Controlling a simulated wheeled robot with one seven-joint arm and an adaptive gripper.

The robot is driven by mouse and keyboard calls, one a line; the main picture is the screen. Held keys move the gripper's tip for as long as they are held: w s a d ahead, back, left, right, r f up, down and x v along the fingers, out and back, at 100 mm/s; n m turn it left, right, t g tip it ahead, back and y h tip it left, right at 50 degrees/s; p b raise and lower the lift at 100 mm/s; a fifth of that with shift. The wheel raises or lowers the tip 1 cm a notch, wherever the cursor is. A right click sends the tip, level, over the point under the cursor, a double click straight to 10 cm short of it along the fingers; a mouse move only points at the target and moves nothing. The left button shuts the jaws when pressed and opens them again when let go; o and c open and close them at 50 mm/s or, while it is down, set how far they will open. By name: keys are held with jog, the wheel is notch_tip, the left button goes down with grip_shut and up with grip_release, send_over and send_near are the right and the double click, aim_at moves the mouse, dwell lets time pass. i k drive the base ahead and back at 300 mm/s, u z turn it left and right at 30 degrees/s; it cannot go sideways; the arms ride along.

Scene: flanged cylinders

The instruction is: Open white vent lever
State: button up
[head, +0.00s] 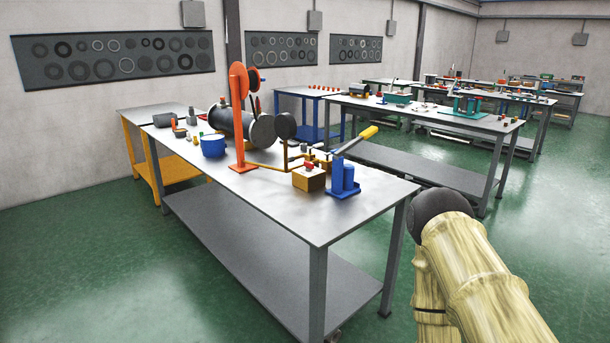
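No white vent lever can be made out in the head view at this size. A dark grey flanged cylinder (232,122) lies on the near workbench (282,208). Brass-coloured piping (267,168) runs in front of it to small fittings. A brass block with a red top (309,179) stands near the bench's right end. Beside it is a blue pump-like unit (343,181) with a raised pale lever ending in a yellow grip (368,132). My arm shows at the lower right, apart from the bench; my gripper is not in view.
An orange stand with discs (238,110) and a blue pot (213,146) are on the near bench. A yellow-framed bench (131,157) adjoins it at left. More benches (432,117) stand behind. Green floor (75,270) is clear at front left and between benches.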

aim_at(318, 145)
jog(key=i, duration=1.4)
jog(key=z, duration=0.1)
